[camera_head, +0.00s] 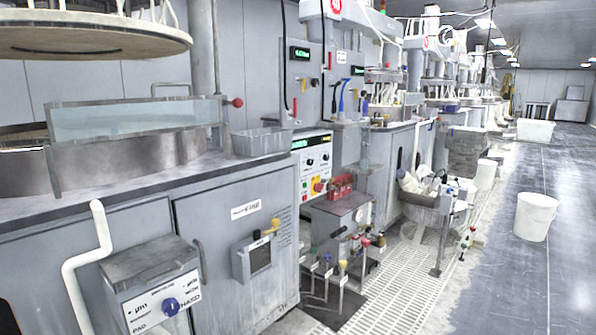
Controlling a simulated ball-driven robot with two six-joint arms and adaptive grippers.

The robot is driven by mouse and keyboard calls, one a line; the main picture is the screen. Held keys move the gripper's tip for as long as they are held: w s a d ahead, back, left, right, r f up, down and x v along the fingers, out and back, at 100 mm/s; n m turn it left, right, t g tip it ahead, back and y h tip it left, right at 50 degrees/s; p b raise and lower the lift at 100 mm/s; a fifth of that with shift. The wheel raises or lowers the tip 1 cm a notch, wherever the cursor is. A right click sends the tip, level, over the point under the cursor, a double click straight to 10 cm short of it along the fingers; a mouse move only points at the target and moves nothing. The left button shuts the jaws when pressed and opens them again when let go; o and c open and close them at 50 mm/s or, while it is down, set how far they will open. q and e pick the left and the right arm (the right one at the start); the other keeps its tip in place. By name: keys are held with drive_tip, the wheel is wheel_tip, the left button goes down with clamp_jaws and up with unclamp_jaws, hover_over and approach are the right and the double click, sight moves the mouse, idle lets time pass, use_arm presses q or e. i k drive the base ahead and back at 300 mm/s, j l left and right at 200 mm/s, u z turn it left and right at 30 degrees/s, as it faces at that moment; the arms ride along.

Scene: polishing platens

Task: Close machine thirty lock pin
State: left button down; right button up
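Neither gripper is in view. Machine thirty cannot be told apart for sure. The nearest grey machine (60,225) fills the left side, with a round upper platen (85,38) raised over its top. A clear splash guard (130,120) stands upright on its front edge. A red ball knob (237,102) sits at the guard's right end, beside a vertical post; it may belong to a lock pin, but I cannot tell its state. A round red number badge (335,6) on the machine behind is too small to read surely.
A control box with a blue knob (170,306) and a white bent pipe (92,255) stick out at the front left. A control panel (312,165) and small valves stand mid-frame. White buckets (536,215) stand near the open floor (500,290) at right.

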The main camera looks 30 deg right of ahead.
sight(237, 103)
drive_tip(key=i+l+u, duration=0.1)
drive_tip(key=l, duration=1.8)
drive_tip(key=i+u, duration=0.05)
